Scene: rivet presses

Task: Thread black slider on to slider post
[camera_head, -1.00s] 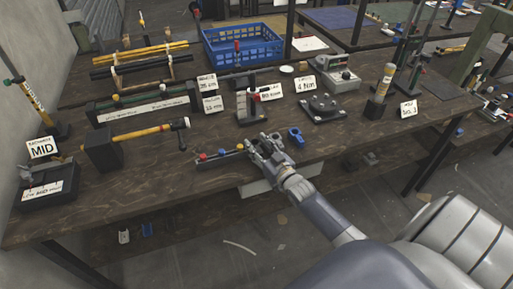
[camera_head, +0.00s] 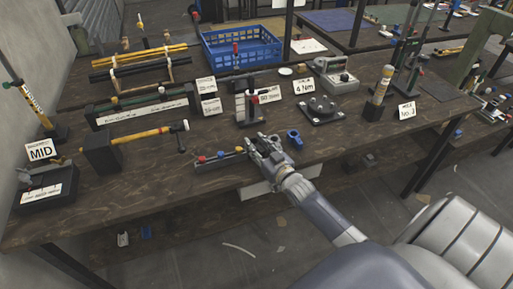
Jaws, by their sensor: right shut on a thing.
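My right gripper (camera_head: 258,143) is low over the front of the bench, at the right end of a small dark rack (camera_head: 207,164) with red, blue and yellow knobs. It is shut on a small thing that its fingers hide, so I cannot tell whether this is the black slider. No loose black slider shows clearly. My left gripper is out of view.
A blue ring-like part (camera_head: 294,137) lies just right of my gripper. A black block with a yellow bar (camera_head: 102,153) stands to the left. A blue crate (camera_head: 240,54) and a dark plate with studs (camera_head: 320,109) are behind. Bare wood lies in front of the plate.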

